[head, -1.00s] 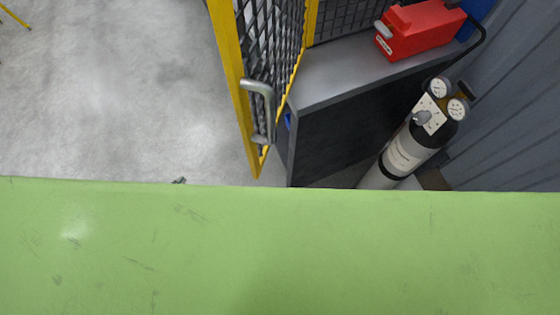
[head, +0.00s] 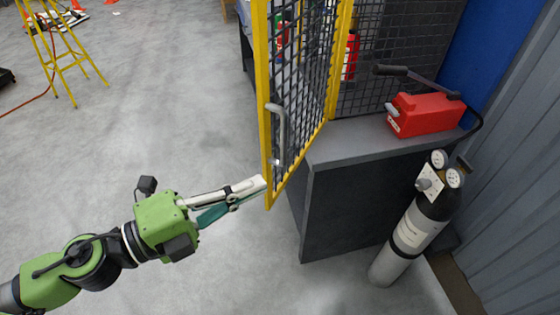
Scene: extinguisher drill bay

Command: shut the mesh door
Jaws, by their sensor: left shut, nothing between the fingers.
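The mesh door (head: 296,92) has a yellow frame and dark wire mesh, with a grey bar handle (head: 279,135) near its free edge. It stands open, swung out towards me from the yellow post of the cage. My left gripper (head: 263,184) is shut and empty. Its fingertips are at the door's lower free corner, just left of the yellow frame and below the handle; I cannot tell if they touch it. My right gripper is not in view.
A dark grey cabinet (head: 340,205) stands right of the door with a red case (head: 425,114) on top. A gas cylinder with gauges (head: 412,235) stands beside it near the grey wall. A yellow stepladder (head: 58,60) is far left.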

